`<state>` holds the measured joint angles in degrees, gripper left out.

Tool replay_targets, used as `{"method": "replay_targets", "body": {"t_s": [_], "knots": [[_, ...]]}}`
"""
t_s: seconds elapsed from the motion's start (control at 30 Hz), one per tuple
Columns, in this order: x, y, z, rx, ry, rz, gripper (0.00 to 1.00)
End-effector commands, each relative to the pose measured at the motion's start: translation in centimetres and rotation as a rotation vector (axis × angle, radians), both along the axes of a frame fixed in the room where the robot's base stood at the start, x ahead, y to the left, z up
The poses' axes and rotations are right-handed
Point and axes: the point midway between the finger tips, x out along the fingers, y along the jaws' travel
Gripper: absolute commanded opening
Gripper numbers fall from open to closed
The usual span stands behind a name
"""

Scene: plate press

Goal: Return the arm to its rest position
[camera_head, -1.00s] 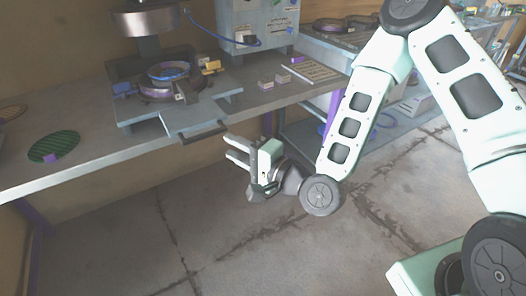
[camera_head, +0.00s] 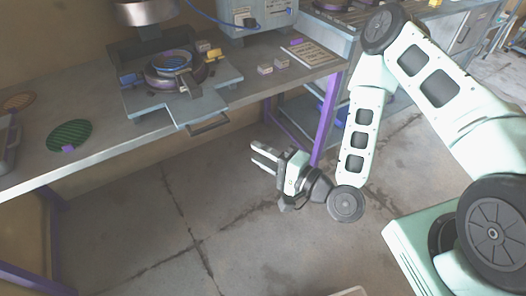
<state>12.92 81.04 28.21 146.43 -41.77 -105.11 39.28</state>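My gripper (camera_head: 262,154) hangs in front of the workbench, below the level of its top and over the floor. Its two fingers point left and stand apart with nothing between them. My arm (camera_head: 362,130) is bent, with its elbow at the upper right and its forearm reaching down to the wrist. The gripper is apart from the bench and from the press.
The workbench (camera_head: 100,156) carries a press base (camera_head: 222,98) with a handle (camera_head: 208,125) at its front edge. A round fixture (camera_head: 173,75) sits on the base under the press head (camera_head: 146,10). A green disc (camera_head: 70,135) lies at left. The floor below is clear.

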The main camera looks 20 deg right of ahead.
Motion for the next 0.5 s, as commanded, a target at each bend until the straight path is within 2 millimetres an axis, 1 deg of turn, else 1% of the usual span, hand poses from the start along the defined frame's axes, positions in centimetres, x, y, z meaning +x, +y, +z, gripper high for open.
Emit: {"method": "replay_targets", "body": {"t_s": [0.37,0.47,0.5], "knots": [[0.0,0.0,0.0,-0.002,0.0,0.002,0.33],[0.1,0.6,0.1,-0.046,-0.01,0.037,0.33],[0.0,1.1,0.0,-0.084,-0.015,0.067,0.33]]}}
